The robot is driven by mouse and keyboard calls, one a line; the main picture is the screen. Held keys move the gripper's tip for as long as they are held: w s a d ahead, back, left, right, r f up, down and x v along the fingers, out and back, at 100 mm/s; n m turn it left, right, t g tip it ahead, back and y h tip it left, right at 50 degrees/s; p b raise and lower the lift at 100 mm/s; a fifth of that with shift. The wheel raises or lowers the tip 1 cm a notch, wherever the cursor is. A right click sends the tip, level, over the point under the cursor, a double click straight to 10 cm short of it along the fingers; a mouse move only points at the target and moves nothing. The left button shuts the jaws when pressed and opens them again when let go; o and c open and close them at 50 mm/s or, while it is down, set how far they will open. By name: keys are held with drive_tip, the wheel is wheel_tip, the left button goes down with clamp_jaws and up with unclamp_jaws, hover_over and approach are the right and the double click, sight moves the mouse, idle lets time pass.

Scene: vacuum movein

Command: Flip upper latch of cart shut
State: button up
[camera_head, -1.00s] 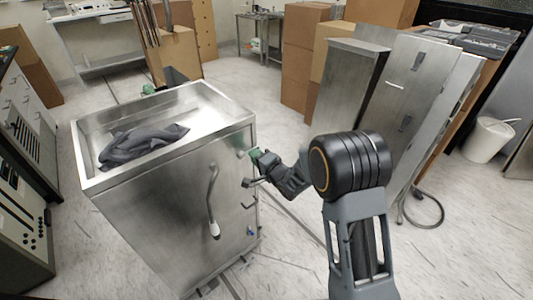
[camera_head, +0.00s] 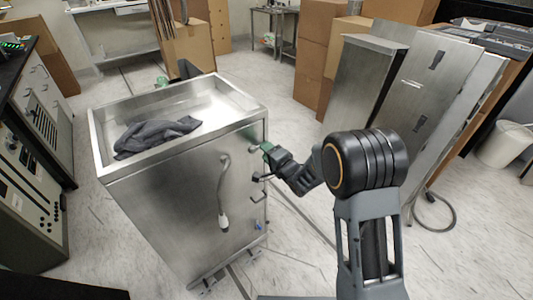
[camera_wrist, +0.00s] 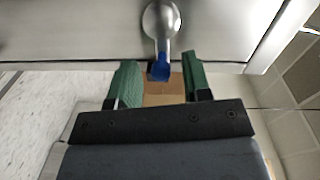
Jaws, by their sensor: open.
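The metal cart (camera_head: 165,210) stands left of centre in the head view, with its front panel facing my arm. The upper latch (camera_wrist: 160,22) shows in the wrist view as a round silver knob with a short lever, whose end is a blue tip (camera_wrist: 160,68). My gripper (camera_head: 268,150) is at the panel's upper right edge in the head view and hides most of the latch there. In the wrist view my gripper (camera_wrist: 160,78) is open, with one green finger on each side of the blue tip. I cannot tell whether either finger touches it.
A dark cloth (camera_head: 155,136) lies in the cart's top tray. A lower latch with a blue tip (camera_head: 259,225) is near the panel's bottom right. Cardboard boxes (camera_head: 315,50) and metal panels (camera_head: 425,95) stand behind.

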drive_tip(key=shift+s+d, duration=0.1)
drive_tip(key=f+p+v, duration=0.1)
drive_tip(key=v, duration=1.2)
drive_tip(key=shift+s+r, duration=0.25)
drive_tip(key=shift+r, duration=0.3)
drive_tip(key=shift+d, duration=0.15)
drive_tip(key=d+f+n+g+h, duration=0.4)
drive_tip(key=d+f+h, duration=0.2)
drive_tip(key=f+h, duration=0.15)
drive_tip(key=s+d+r+n+g+h+p, duration=0.3)
drive_tip(key=s+d+r+g+p, duration=0.1)
drive_tip(key=s+d+r+p, duration=0.15)
drive_tip(key=s+r+p, duration=0.4)
drive_tip(key=r, duration=0.5)
drive_tip(key=s+a+r+n+g+p, duration=0.1)
drive_tip(key=s+r+p, duration=0.2)
drive_tip(key=r, duration=0.6)
drive_tip(key=s+a+r+n+g+p, duration=0.1)
drive_tip(key=s+r+p, duration=0.3)
drive_tip(key=r, duration=0.5)
drive_tip(key=shift+s+p, duration=0.35)
drive_tip(key=shift+p, duration=0.35)
